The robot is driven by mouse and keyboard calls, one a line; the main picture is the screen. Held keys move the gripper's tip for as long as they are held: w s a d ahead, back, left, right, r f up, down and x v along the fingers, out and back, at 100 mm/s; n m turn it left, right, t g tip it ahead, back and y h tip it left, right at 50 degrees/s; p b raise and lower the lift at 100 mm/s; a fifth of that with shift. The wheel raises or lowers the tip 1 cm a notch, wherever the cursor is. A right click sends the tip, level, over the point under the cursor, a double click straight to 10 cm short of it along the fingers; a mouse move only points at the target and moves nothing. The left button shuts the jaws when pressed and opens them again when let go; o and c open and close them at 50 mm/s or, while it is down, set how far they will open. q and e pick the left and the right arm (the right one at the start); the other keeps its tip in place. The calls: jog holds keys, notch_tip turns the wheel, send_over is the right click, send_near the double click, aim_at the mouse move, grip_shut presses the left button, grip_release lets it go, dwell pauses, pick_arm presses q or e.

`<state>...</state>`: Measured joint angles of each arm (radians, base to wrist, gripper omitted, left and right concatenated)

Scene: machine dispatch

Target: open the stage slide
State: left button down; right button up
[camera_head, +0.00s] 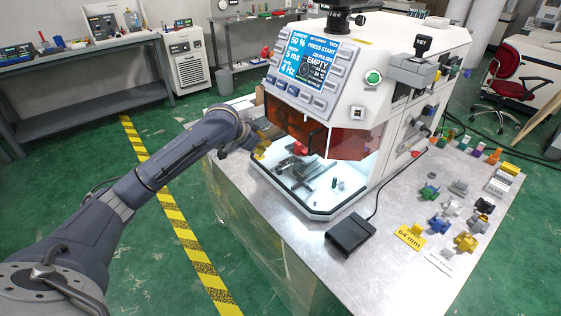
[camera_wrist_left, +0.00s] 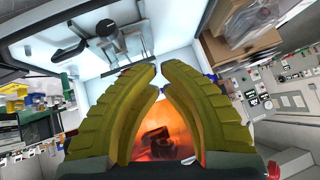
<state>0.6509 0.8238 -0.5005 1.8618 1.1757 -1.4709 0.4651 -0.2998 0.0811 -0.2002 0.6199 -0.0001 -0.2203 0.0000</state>
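The machine (camera_head: 375,85) is a white cabinet with orange windows on the metal table. Its lit bay holds a grey stage (camera_head: 295,172) with metal parts and a red knob (camera_head: 300,149); I cannot tell how far the stage slide is out. My left gripper (camera_head: 261,148) has yellow-green fingers and is at the left front of the bay, outside it, under the orange window. In the left wrist view its fingertips (camera_wrist_left: 160,70) are close together with a narrow gap and nothing visible between them. Whether they touch the machine is unclear. My right gripper is not in view.
The machine's screen (camera_head: 309,60) reads "PRESS START" and "EMPTY". A green button (camera_head: 373,77) is on its front corner. A black pedal box (camera_head: 350,234) sits before it on the table (camera_head: 300,235). Several small coloured fixtures and a yellow "64 mm" label (camera_head: 410,237) lie at right.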

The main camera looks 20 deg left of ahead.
pick_arm(q)
jog(key=w+d+f, duration=0.1)
jog(key=d+f, duration=0.1)
jog(key=w+d+f+g+h, duration=0.1)
jog(key=d+f, duration=0.1)
jog(key=f, duration=0.1)
jog(key=w+d+f+g, duration=0.1)
jog(key=d+f, duration=0.1)
jog(key=f, duration=0.1)
jog(key=shift+w+d+f+n+h, duration=0.1)
jog(key=shift+w+d+n+h, duration=0.05)
jog(key=shift+n+h, duration=0.25)
dwell(0.3)
